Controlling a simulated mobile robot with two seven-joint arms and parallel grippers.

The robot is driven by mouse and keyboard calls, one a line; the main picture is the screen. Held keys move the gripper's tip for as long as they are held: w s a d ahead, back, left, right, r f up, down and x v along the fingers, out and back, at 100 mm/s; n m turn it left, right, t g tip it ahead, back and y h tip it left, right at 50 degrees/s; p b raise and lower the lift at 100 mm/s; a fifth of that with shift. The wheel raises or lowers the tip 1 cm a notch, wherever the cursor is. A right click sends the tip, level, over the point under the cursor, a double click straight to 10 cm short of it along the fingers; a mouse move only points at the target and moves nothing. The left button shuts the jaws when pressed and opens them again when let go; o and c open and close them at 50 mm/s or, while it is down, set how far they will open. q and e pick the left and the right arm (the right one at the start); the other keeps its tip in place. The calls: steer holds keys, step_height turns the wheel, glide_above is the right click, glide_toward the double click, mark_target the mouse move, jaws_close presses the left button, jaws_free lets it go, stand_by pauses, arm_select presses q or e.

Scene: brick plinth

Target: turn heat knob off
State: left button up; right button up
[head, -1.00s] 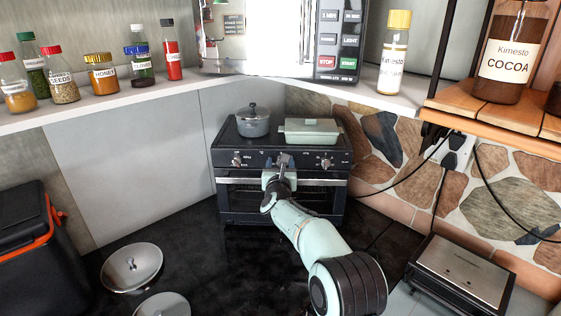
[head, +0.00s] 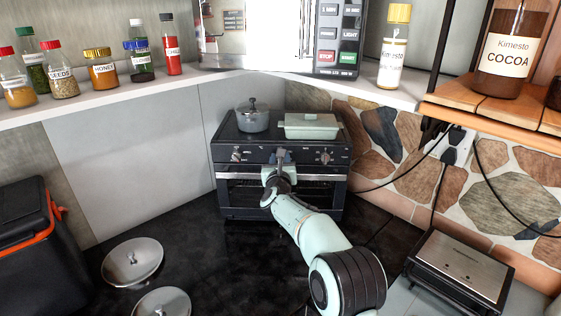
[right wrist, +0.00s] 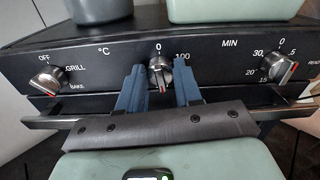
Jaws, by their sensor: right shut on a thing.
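A small black oven (head: 281,190) stands in the corner with a row of front knobs. My right gripper (head: 281,156) reaches the middle of its knob panel. In the right wrist view its blue fingers (right wrist: 158,88) are closed on the two sides of the middle knob (right wrist: 159,68), marked °C with 0 at the top and 100 to the right. A red mark shows on the lower part of that knob. The left knob (right wrist: 47,80) is labelled OFF, GRILL and BAKE. The right knob (right wrist: 279,67) is labelled MIN. My left gripper is out of view.
A grey pot (head: 253,121) and a pale green dish (head: 310,127) stand on the oven. The oven handle (right wrist: 245,116) runs below the knobs. Two lids (head: 132,260) lie on the dark counter at left, and a grill press (head: 460,272) stands at right.

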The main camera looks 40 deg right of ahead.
steer(key=n, duration=1.2)
steer(key=shift+n, duration=0.3)
steer(key=n, duration=0.5)
steer(key=shift+w+p, duration=0.1)
steer(key=shift+p, duration=0.3)
steer(key=n, duration=0.7)
steer(key=shift+f+n, duration=0.1)
steer(key=shift+n, duration=0.2)
steer(key=n, duration=0.4)
steer(key=shift+n+p, duration=0.3)
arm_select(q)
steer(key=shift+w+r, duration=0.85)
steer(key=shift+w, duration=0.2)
arm_select(e)
steer(key=n, duration=0.4)
steer(key=shift+n, duration=0.4)
steer(key=shift+d, duration=0.1)
